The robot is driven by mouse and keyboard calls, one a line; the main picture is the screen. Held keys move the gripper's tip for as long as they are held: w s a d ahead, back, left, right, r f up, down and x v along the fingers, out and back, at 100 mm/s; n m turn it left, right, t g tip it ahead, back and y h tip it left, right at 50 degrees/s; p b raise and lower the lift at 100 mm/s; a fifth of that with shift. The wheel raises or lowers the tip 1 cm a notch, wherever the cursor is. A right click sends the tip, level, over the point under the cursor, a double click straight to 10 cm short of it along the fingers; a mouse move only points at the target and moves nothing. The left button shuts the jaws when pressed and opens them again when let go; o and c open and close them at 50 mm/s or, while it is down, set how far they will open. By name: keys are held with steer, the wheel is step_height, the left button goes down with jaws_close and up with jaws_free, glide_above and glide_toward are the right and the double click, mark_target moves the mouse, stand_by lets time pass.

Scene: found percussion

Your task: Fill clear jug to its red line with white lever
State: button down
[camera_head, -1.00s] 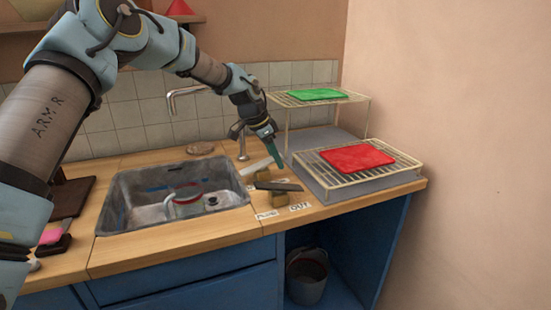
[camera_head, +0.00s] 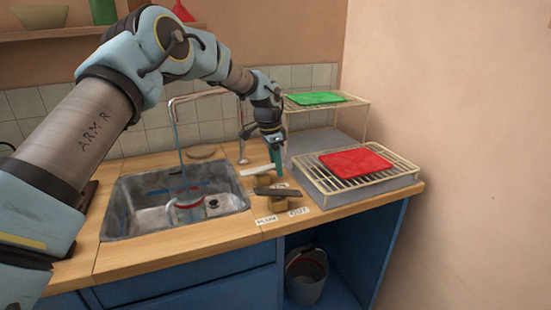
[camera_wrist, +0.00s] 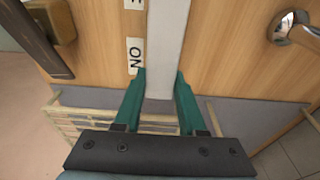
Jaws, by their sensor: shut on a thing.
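The clear jug (camera_head: 187,210) stands in the sink under the spout, with a red line around it. A thin blue stream (camera_head: 178,145) falls from the spout to the jug; the water level is too small to make out. The white lever (camera_head: 256,171) lies on the counter right of the sink and fills the gap between my fingers in the wrist view (camera_wrist: 167,40). My gripper (camera_head: 276,160), with green fingers (camera_wrist: 160,76), is shut on the white lever.
A dark lever (camera_head: 278,192) on a wooden block sits just in front, with small labels (camera_head: 298,211) beside it. A drying rack (camera_head: 400,172) with a red mat (camera_head: 355,162) stands to the right. The metal tap (camera_head: 190,98) rises behind the sink (camera_head: 128,230).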

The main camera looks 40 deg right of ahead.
mark_target(273, 165)
steer(key=shift+f, duration=0.15)
steer(key=shift+c, duration=2.4)
jaws_free()
step_height(273, 165, up, 11)
steer(key=a+b, duration=0.1)
steer(key=b, duration=0.1)
steer(key=shift+w, duration=0.2)
steer(key=shift+f, duration=0.1)
